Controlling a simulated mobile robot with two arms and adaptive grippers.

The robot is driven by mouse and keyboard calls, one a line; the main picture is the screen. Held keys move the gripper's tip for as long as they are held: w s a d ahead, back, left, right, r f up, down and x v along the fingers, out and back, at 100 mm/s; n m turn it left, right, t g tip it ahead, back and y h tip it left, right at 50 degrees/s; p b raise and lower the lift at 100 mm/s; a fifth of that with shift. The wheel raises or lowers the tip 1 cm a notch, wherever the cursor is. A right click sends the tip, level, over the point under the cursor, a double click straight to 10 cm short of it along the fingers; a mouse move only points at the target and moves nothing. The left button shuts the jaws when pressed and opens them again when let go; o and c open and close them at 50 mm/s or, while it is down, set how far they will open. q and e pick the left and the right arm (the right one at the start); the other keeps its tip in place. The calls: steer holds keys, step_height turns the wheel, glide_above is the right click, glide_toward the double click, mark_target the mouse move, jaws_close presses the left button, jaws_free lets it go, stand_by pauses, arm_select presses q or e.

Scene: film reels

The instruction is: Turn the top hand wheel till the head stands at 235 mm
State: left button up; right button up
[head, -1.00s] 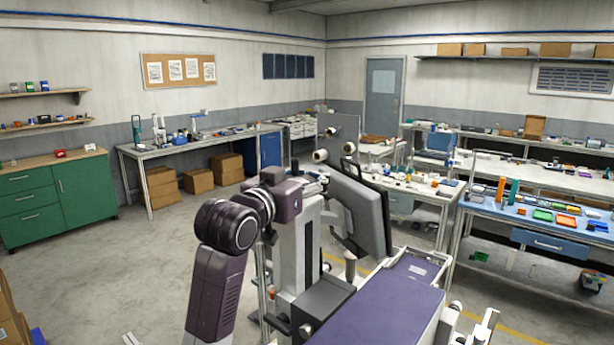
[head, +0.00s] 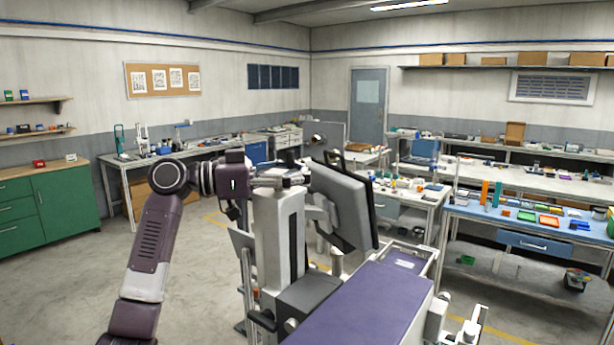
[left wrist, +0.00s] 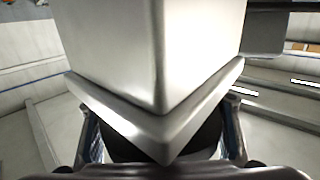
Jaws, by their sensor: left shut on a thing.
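A light grey upright column (head: 280,235) stands in the middle of the head view. My left gripper (head: 282,176) is at its top, where the hand wheel is mostly hidden. In the left wrist view a pale block with a flared plate (left wrist: 150,115) fills the middle. Below it, my left gripper's fingers (left wrist: 163,140) stand either side of a dark rounded part, seemingly the hand wheel (left wrist: 207,140), and are shut on it. I cannot read a scale or the head's height. My right gripper is not in view.
Cluttered workbenches (head: 530,218) line the right. The floor (head: 75,285) at left is open.

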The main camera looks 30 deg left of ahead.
arm_select(q)
steer(key=shift+o, duration=0.2)
steer(key=m+g+h, duration=0.2)
steer(key=s+d+m+g+h, duration=0.1)
steer(key=g, duration=0.1)
steer(key=shift+p, duration=0.4)
steer(key=shift+s+d+f+m+g+h, duration=0.1)
steer(key=shift+s+m+g+h, duration=0.15)
steer(key=shift+m+g, duration=0.3)
steer(key=shift+s+d+m+g+h, duration=0.1)
steer(key=shift+s+m+g+h, duration=0.2)
steer(key=shift+g, duration=0.35)
steer(key=shift+c, duration=0.2)
steer(key=shift+p, duration=0.3)
steer(key=o, duration=0.8)
steer(key=shift+a, duration=0.1)
steer(key=o, duration=0.7)
steer(key=shift+a, duration=0.25)
steer(key=shift+c, duration=0.2)
steer(key=v, duration=1.2)
steer(key=shift+o, duration=0.5)
